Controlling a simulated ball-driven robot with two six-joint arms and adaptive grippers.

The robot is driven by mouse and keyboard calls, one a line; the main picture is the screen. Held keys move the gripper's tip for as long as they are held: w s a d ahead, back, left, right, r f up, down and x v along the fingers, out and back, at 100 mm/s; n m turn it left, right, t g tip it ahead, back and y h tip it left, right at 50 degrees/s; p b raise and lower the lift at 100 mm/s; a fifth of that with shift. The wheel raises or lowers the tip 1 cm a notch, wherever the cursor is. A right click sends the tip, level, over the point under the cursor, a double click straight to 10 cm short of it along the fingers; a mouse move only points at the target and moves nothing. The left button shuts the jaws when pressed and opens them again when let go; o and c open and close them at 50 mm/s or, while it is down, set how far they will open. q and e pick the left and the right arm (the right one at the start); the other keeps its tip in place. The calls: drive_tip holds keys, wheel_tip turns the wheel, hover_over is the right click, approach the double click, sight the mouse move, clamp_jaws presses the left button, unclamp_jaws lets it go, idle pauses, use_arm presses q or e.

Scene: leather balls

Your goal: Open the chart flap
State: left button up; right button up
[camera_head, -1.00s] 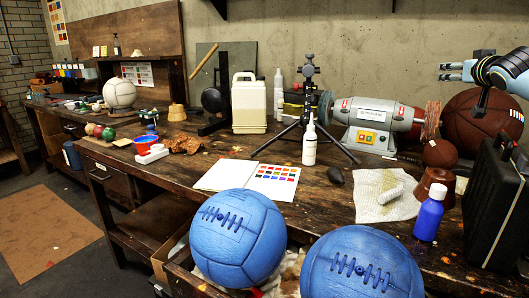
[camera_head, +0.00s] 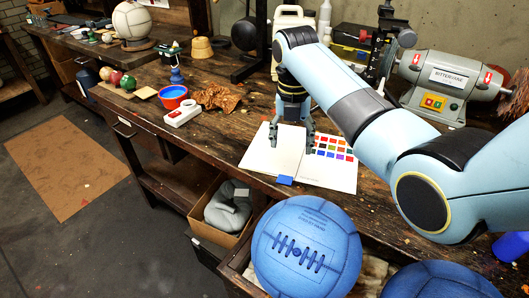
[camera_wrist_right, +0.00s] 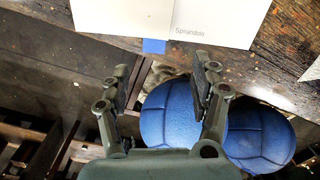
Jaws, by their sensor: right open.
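The white colour chart (camera_head: 321,171) lies on the wooden bench near its front edge. Its left part is blank and its right part carries rows of coloured swatches. A small blue tab (camera_head: 284,181) sits at the chart's front edge, where the two parts meet; the tab also shows in the right wrist view (camera_wrist_right: 153,46). My right gripper (camera_head: 292,140) is open and empty, pointing down above the chart in the head view. In the right wrist view its fingers (camera_wrist_right: 160,68) are apart, with the tab ahead between them. My left gripper is out of view.
Two blue leather balls (camera_head: 305,250) (camera_head: 440,284) sit in front of the bench edge. A red-and-blue bowl (camera_head: 173,97), a white box (camera_head: 182,115) and crumpled brown leather (camera_head: 222,98) lie left of the chart. A bench grinder (camera_head: 452,84) stands behind right.

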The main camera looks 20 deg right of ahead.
sight(284, 180)
drive_tip(key=shift+n, duration=0.7)
drive_tip(key=f, duration=0.3)
drive_tip(key=a+f, duration=0.1)
drive_tip(key=f, duration=0.6)
drive_tip(key=shift+s+a+f+b, duration=0.2)
drive_tip(key=shift+f+b, duration=0.05)
drive_tip(key=shift+b, duration=0.1)
drive_tip(key=shift+c, duration=0.5)
clamp_jaws()
